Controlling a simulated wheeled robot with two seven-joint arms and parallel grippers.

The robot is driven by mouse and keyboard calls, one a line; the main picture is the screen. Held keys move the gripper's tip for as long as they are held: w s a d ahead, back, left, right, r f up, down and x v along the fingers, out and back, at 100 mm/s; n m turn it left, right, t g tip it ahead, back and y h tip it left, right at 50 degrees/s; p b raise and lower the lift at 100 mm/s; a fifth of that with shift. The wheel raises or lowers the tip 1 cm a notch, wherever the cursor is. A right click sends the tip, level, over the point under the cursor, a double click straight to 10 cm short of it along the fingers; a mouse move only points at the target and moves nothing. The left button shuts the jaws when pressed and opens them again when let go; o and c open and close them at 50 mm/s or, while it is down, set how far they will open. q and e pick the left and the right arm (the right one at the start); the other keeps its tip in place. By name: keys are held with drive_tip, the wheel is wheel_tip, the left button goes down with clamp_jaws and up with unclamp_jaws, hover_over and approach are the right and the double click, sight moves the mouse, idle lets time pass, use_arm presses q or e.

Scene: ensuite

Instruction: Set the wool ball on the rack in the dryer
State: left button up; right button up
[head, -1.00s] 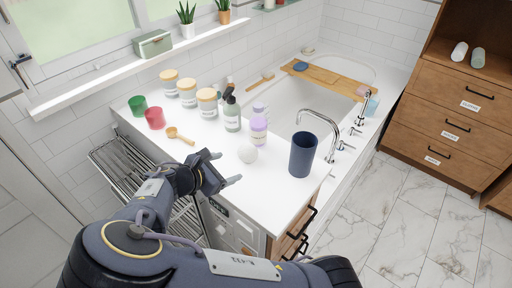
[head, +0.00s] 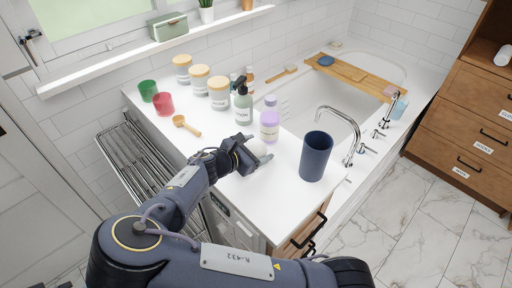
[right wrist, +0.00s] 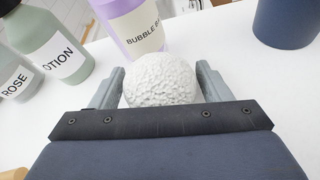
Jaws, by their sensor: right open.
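The white wool ball (right wrist: 161,82) rests on the white counter and has a bumpy surface. In the right wrist view it lies between the two fingers of my right gripper (right wrist: 160,88), which is open around it. In the head view my right gripper (head: 254,158) reaches over the counter and hides part of the ball (head: 258,148). The rack (head: 150,170) is a set of metal bars pulled out from the front of the unit at the left of the counter. My left gripper is not in view.
A purple bubble bath bottle (head: 269,126) stands just behind the ball, with a green lotion bottle (head: 243,108) to its left. A dark blue cup (head: 315,157) stands to the right. A wooden scoop (head: 187,126), jars and red and green cups (head: 163,103) occupy the back left.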

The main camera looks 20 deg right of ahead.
sight(258, 141)
drive_tip(key=shift+w+d+f, duration=0.1)
drive_tip(key=shift+w+d, duration=0.05)
drive_tip(key=shift+d, duration=0.1)
drive_tip(key=shift+c, duration=0.4)
drive_tip(key=c, duration=0.7)
drive_tip(key=shift+c, duration=0.2)
wheel_tip(258, 141, up, 18)
